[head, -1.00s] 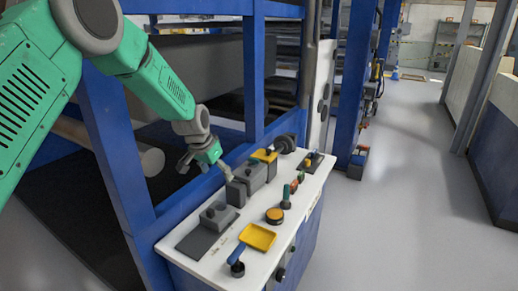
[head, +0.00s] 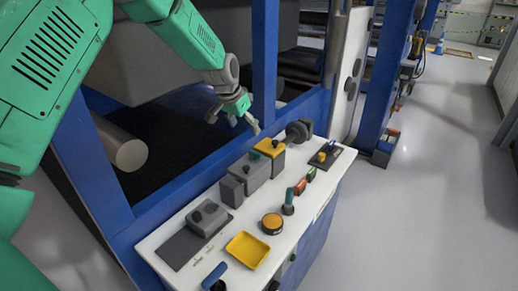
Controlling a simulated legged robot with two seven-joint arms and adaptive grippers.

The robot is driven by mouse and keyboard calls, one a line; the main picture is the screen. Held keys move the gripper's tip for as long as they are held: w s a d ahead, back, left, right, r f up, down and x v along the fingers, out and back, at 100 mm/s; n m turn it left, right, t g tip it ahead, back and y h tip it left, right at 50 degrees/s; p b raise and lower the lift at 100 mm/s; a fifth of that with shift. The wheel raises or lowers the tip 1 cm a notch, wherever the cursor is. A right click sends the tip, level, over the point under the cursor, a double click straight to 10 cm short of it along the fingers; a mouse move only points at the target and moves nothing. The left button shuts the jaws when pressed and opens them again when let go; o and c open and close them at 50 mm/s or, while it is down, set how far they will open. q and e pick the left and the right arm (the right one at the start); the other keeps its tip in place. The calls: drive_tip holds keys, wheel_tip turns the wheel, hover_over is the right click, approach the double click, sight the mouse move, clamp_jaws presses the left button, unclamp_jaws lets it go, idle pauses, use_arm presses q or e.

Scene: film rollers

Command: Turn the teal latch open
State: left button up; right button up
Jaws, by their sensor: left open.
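A small teal piece (head: 254,155), which looks like the latch, sits on top of a grey box (head: 257,172) on the white panel top. It is too small for me to tell which way it is turned. A teal-handled lever (head: 289,201) stands upright nearer the panel's right edge. My left gripper (head: 246,125) is open and empty. In the picture it is above and slightly left of the teal piece, by the blue frame. It appears apart from the boxes. My right gripper is not in view.
A blue post (head: 265,65) stands close to my left gripper.

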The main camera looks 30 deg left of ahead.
sight(255, 152)
use_arm(q)
drive_tip(key=p+x, duration=0.1)
drive_tip(key=x, duration=1.2)
drive_tip(key=shift+f, duration=0.35)
drive_tip(key=c, duration=1.2)
